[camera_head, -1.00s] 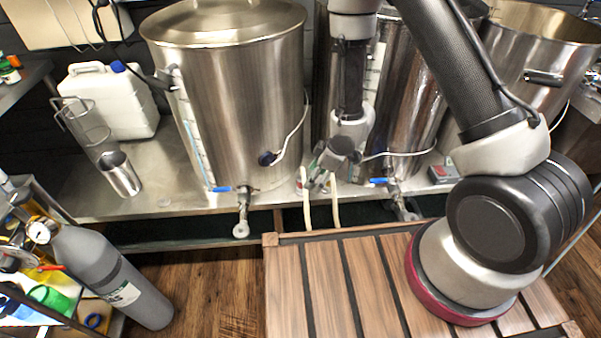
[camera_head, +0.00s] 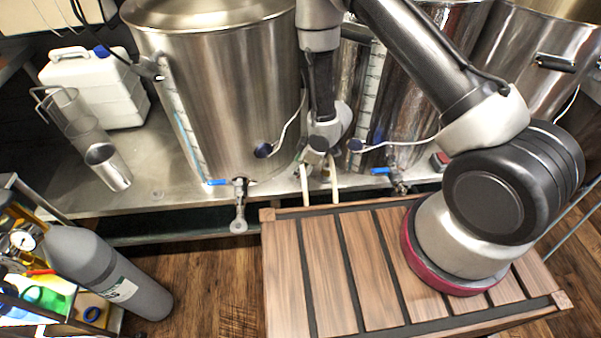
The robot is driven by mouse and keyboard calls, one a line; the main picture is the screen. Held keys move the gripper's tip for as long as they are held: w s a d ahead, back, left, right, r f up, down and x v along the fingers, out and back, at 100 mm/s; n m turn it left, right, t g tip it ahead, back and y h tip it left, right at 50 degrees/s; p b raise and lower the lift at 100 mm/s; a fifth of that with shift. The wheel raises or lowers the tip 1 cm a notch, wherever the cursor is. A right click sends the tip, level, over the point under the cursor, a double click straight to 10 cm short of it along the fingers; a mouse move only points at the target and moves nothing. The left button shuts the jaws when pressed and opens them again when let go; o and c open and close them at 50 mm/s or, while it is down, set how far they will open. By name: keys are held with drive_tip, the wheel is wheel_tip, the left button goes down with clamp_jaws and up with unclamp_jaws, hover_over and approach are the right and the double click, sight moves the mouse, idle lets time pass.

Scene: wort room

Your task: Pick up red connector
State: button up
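My gripper (camera_head: 314,158) is at the end of my arm, pointing down between the two large steel kettles. It is small and foreshortened here, and I cannot tell whether its fingers are open or shut. It is just above the upper ends of two pale hoses (camera_head: 305,186) at the back edge of the wooden slatted top. I cannot make out a red connector clearly; the area right at and behind the gripper is hidden by the gripper itself.
A large steel kettle (camera_head: 215,95) stands left of my gripper, its tap (camera_head: 239,205) projecting forward. Another kettle (camera_head: 400,110) stands to the right.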

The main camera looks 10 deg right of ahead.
drive_tip(key=shift+x, duration=1.45)
drive_tip(key=c, duration=1.2)
drive_tip(key=shift+o, duration=0.2)
wheel_tip(320, 180, up, 10)
drive_tip(key=shift+r, duration=2.25)
